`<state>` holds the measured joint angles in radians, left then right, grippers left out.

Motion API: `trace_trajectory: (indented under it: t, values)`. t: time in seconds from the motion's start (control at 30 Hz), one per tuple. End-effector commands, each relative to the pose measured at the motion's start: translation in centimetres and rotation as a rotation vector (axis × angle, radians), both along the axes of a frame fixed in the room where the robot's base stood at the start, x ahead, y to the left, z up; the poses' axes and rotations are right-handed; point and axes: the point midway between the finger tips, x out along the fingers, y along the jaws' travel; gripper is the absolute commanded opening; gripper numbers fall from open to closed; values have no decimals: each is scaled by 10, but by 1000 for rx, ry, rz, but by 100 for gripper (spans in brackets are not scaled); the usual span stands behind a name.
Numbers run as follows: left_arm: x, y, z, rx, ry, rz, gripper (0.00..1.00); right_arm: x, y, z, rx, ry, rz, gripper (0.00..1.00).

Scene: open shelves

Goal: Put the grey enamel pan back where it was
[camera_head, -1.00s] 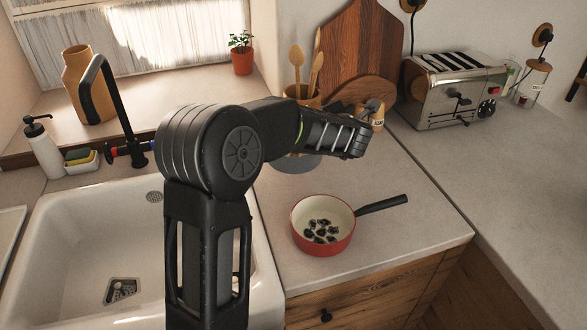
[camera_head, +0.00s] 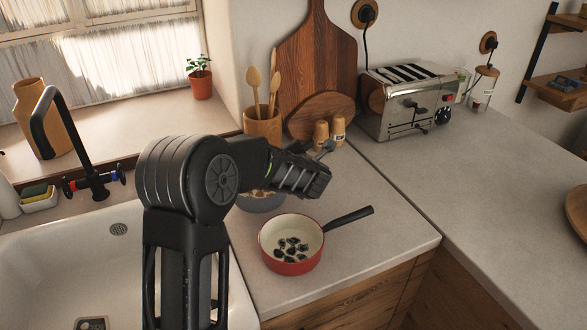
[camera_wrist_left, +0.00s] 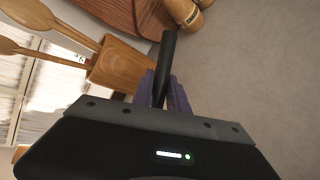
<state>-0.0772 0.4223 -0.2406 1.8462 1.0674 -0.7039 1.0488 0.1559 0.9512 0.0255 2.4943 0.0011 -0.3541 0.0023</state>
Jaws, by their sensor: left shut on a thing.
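The grey enamel pan (camera_head: 262,203) shows in the head view behind my left arm, near the back of the counter, with something brownish inside. My arm hides much of it, and I cannot tell whether its base touches the counter. My left gripper (camera_head: 322,158) is shut on its black handle, which pokes out past the fingers. In the left wrist view the dark handle (camera_wrist_left: 167,60) stands between the two purple-looking fingers of the gripper (camera_wrist_left: 164,90). The pan's body is not visible there. My right gripper is not in view.
A red pan (camera_head: 270,255) with dark pieces inside stands in front, its handle pointing right. A wooden utensil pot (camera_head: 262,128), two shakers (camera_head: 338,130) and a toaster (camera_head: 400,110) stand behind. The sink (camera_head: 60,255) is left. Counter right of the red pan is clear.

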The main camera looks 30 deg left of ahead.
Motion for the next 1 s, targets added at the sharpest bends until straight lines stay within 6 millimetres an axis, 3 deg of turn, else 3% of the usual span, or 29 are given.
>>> trace_trajectory:
  t: [0.17,0.47,0.87,0.9,1.0]
  values:
    - [0,0,0,2,-1,0,0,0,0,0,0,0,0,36]
    - [0,1,-34,4,-1,0,0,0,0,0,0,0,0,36]
    - [0,0,-39,2,-2,0,0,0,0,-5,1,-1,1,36]
    - [0,0,-39,-1,-1,0,22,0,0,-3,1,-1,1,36]
    - [0,0,-39,0,0,0,30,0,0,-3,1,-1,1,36]
